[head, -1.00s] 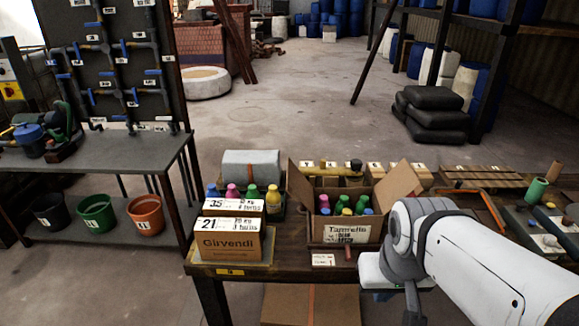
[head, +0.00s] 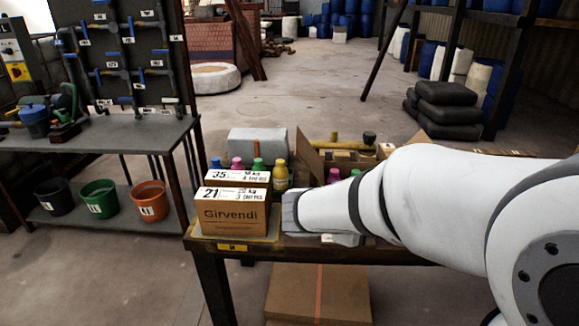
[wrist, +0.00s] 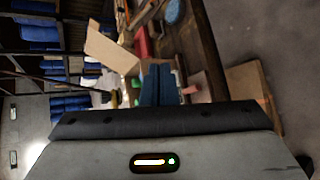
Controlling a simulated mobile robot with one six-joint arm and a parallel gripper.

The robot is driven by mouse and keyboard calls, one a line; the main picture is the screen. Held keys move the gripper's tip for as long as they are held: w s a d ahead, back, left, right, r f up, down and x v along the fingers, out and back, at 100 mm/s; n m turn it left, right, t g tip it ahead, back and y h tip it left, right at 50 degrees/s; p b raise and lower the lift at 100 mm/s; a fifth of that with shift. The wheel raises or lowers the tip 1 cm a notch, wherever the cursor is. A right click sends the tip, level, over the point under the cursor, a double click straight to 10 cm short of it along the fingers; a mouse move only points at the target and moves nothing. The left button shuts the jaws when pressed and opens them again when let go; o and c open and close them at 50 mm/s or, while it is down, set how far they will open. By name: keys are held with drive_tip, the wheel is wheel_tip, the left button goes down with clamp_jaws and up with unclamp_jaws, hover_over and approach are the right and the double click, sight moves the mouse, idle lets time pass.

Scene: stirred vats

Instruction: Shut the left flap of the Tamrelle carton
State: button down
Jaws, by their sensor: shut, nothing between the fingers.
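The Tamrelle carton is mostly hidden behind my arm in the head view. Its left flap (head: 309,155) stands up, open, at the carton's left side. A pink bottle top (head: 333,175) shows just right of that flap. Part of the right flap (head: 425,143) shows above my arm. In the wrist view my gripper (wrist: 158,70) has its two dark blue fingers together, with nothing between them. A tan cardboard flap (wrist: 108,47) stands beyond the fingertips, left of them in the picture; I cannot tell which flap it is. The fingers are hidden in the head view.
The Girvendi box (head: 231,215) stands just left of my wrist, close to it. The workbench's front edge (head: 270,246) runs below. A large cardboard box (head: 318,293) sits under the bench.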

drive_tip(key=w+a+f+n+t+y+b, duration=0.2)
drive_tip(key=w+a+n+t+y+b, duration=0.25)
drive_tip(key=a, duration=0.75)
drive_tip(key=w+a+f+n+t+y+b, duration=0.15)
drive_tip(key=w+a+n+t, duration=0.4)
drive_tip(key=a, duration=0.65)
drive_tip(key=w+d+r+t, duration=0.1)
drive_tip(key=w+d+r, duration=0.3)
drive_tip(key=w, duration=0.4)
drive_tip(key=shift+d+n+t, duration=0.4)
drive_tip(key=shift+d, duration=0.5)
drive_tip(key=shift+w, duration=0.1)
